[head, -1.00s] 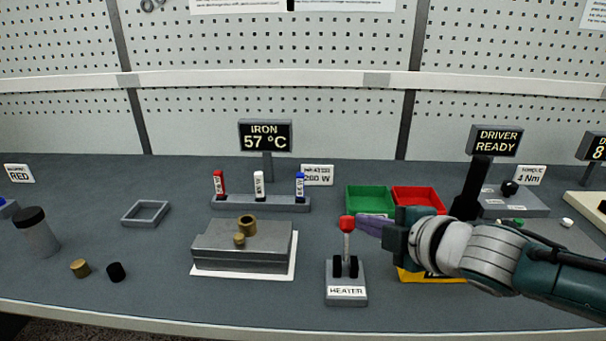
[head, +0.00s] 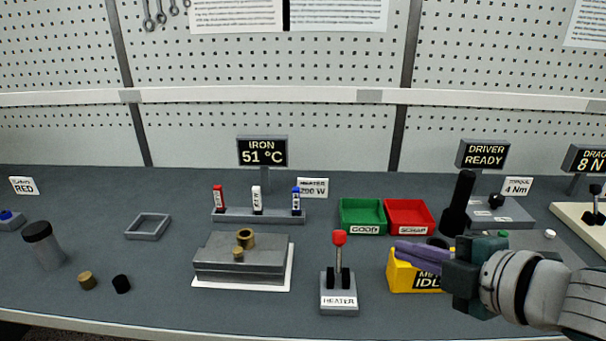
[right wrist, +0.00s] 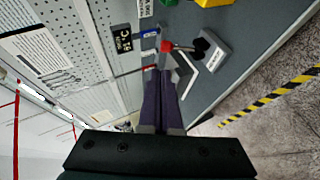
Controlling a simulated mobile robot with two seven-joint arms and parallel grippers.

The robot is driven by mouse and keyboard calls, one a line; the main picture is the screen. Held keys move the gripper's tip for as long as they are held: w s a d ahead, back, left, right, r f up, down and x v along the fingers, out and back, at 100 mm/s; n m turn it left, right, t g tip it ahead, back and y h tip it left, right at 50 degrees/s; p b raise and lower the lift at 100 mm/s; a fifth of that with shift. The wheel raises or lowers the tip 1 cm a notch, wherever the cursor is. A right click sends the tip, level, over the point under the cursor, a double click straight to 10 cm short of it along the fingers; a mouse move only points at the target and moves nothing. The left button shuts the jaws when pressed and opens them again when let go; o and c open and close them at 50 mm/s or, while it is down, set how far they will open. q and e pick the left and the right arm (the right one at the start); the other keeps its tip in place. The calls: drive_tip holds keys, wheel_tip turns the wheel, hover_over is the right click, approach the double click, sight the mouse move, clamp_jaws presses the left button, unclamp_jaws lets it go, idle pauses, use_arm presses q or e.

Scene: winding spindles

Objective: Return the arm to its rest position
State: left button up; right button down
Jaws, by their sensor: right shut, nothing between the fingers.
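My right gripper (head: 408,251) reaches in from the right in the head view, above the yellow box (head: 402,278) and right of the heater lever. Its purple fingers are together and empty; they also show pointing up the picture in the right wrist view (right wrist: 160,85). The heater lever (head: 339,262) has a red knob and stands upright on its grey base. In the right wrist view the red-knobbed lever (right wrist: 168,46) lies beyond the fingertips, apart from them. My left gripper is not in view.
The iron display (head: 262,151) reads 51 °C above a grey block (head: 228,264) with brass pieces. A green bin (head: 361,214) and a red bin (head: 408,215) stand behind the yellow box. The black driver handle (head: 458,203) rises near my right arm.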

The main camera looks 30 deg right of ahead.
drive_tip(key=s+a+r+m+g+p, duration=0.2)
drive_tip(key=s+a+r+m+g, duration=0.2)
drive_tip(key=s+a+m+g, duration=0.8)
drive_tip(key=s+r+t+p, duration=0.1)
drive_tip(key=s+r+p, duration=0.1)
drive_tip(key=r+p, duration=1.4)
drive_tip(key=s+r+m+t+p, duration=0.1)
drive_tip(key=s+r+p, duration=0.1)
drive_tip(key=r+p, duration=1.4)
drive_tip(key=shift+s+a+r+t+p, duration=0.2)
drive_tip(key=shift+s+a+t+p, duration=0.15)
drive_tip(key=shift+t+p, duration=0.1)
